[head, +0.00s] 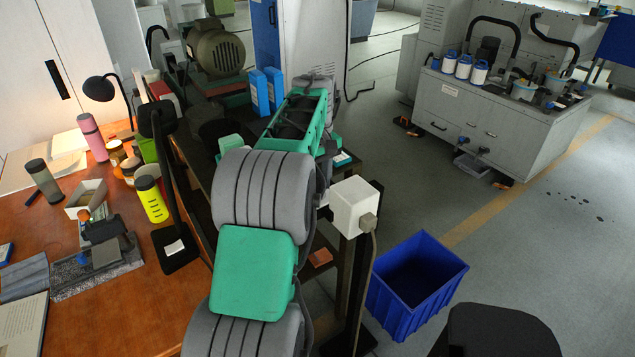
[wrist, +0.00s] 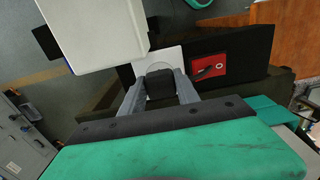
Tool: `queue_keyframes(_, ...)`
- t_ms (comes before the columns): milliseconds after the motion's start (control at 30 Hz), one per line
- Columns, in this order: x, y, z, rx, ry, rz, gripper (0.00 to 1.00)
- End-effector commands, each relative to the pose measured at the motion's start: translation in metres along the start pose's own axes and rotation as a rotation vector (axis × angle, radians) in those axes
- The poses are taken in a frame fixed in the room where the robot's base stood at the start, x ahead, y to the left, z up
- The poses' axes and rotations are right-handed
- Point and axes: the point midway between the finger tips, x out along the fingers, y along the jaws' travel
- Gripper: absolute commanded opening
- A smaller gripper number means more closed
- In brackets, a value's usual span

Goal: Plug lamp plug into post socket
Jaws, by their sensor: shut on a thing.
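In the wrist view my gripper (wrist: 160,88) is shut on a dark, blocky plug (wrist: 160,84), held between its two grey fingers. Just beyond the plug is a pale plate with a round grey face (wrist: 158,58). I cannot tell whether the plug touches it or sits in it. A white box (wrist: 100,32) is close on the left; in the head view a white box (head: 352,206) tops a dark post (head: 346,285), with a grey plug-like piece (head: 368,222) and a hanging cable on its side. My arm hides my gripper in the head view.
In the wrist view a red panel (wrist: 208,68) lies on a dark surface right of the plug. In the head view a blue bin (head: 415,285) stands right of the post. A cluttered wooden desk (head: 110,290) is at left. Open floor lies at right.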

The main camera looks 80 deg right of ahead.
Motion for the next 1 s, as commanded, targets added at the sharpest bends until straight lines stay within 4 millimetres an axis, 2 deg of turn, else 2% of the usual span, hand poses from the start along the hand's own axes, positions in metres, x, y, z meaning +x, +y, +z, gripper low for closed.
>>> queue_keyframes(533,0.000,0.000,0.000,0.000,0.000,0.000,0.02)
queue_keyframes(1000,0.010,0.000,0.000,0.000,0.000,0.000,0.02)
